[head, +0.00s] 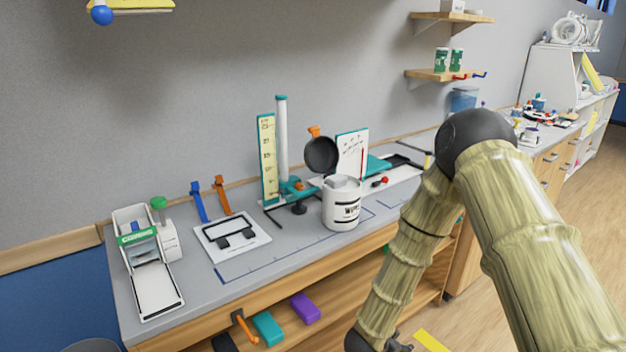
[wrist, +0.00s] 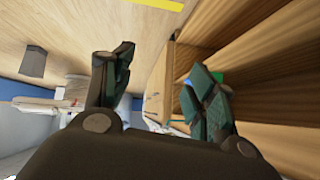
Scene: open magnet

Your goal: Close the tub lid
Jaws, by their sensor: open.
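A white tub (head: 342,206) with black "WIPES" lettering stands upright on the grey counter. Its black round lid (head: 321,154) stands open, tipped up and back at the tub's upper left. Something pale shows in the tub's mouth. In the head view my arm hangs at the right, and the gripper end is low near the bottom edge, mostly out of frame, below counter height and apart from the tub. In the wrist view my gripper (wrist: 160,95) has its two dark green fingers spread wide with nothing between them. The tub cannot be made out in the wrist view.
Behind the tub stand a yellow height scale (head: 268,158) and a white chart board (head: 352,155). A white frame (head: 232,238) and a card dispenser (head: 146,248) are to the left. A shelf under the counter holds a teal block (head: 268,328) and a purple block (head: 305,308).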

